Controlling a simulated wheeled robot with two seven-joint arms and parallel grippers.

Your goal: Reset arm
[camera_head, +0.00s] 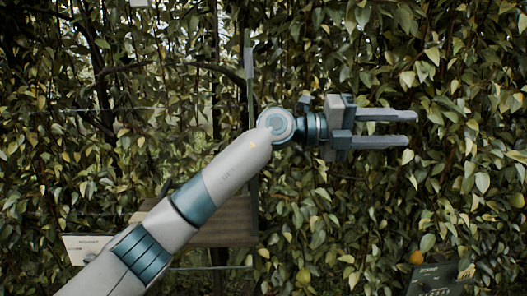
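My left arm comes in from the lower left and reaches up across the middle. My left gripper (385,129) points right, in front of the foliage. Its two grey fingers are apart, with nothing between them. A yellow-green pear (303,277) hangs low in the leaves below the gripper. Other round fruits show at the right edge, one pale green (483,182) and one yellowish (517,199). An orange fruit (414,257) is at the lower right. My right gripper is not in view.
A dense wall of leaves (340,220) fills most of the view. A post (249,75) stands behind my arm, with a brown board (225,222) beside it. A white sign (85,246) is at the lower left, a dark sign (440,279) at the lower right.

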